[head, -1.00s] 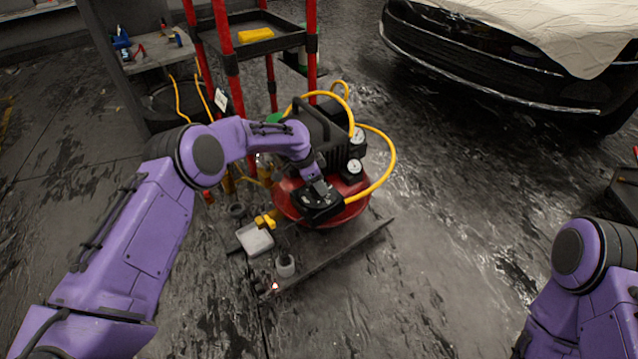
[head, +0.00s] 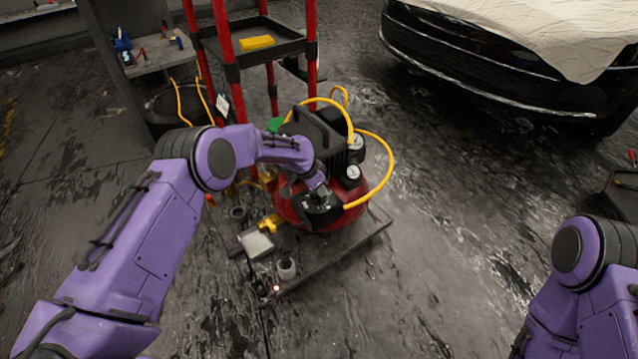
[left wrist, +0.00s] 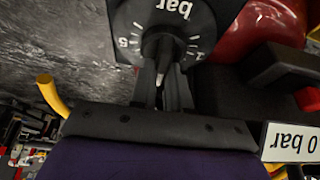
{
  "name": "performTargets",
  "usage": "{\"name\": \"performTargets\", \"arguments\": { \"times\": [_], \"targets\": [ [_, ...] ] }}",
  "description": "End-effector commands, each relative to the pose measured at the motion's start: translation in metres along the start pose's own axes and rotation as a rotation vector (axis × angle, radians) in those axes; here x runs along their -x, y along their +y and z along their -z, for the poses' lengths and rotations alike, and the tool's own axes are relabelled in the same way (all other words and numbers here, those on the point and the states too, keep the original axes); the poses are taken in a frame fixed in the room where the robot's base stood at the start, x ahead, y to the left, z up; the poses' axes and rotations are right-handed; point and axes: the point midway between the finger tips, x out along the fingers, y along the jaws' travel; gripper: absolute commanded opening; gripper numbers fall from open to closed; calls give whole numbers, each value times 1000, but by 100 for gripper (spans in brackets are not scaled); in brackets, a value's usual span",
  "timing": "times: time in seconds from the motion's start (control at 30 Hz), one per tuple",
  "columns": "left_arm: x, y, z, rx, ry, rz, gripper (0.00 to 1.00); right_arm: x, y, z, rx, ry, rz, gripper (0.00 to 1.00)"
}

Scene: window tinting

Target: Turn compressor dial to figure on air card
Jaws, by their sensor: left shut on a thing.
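The compressor (head: 300,215) has a red tank, a black top, two round gauges (head: 354,172) and a yellow hose. My left gripper (head: 322,207) is at its front, low on the tank. In the left wrist view, the dial (left wrist: 127,18) is a black plate with white figures and "bar", seen upside down. My left gripper (left wrist: 163,88) is shut on the dark knob (left wrist: 162,48) at its centre, which has a light pointer. A white card (left wrist: 289,143) reads "0 bar" upside down, cut off by the frame edge. My right gripper is out of view.
A red-posted trolley (head: 225,55) stands behind the compressor. A covered black car (head: 480,70) is at the upper right.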

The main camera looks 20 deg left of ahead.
Motion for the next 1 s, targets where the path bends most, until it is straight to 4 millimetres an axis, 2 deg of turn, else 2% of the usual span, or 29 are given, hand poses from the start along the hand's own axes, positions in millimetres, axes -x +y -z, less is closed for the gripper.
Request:
{"name": "performTargets", "arguments": {
  "times": [0.1,0.43,1.0],
  "targets": [
    [3,1,1,95,-4,41,0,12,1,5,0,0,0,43],
    [1,0,0,383,-3,162,0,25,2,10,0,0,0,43],
    [-2,-1,-2,818,-3,341,0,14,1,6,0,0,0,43]
  ]
}}
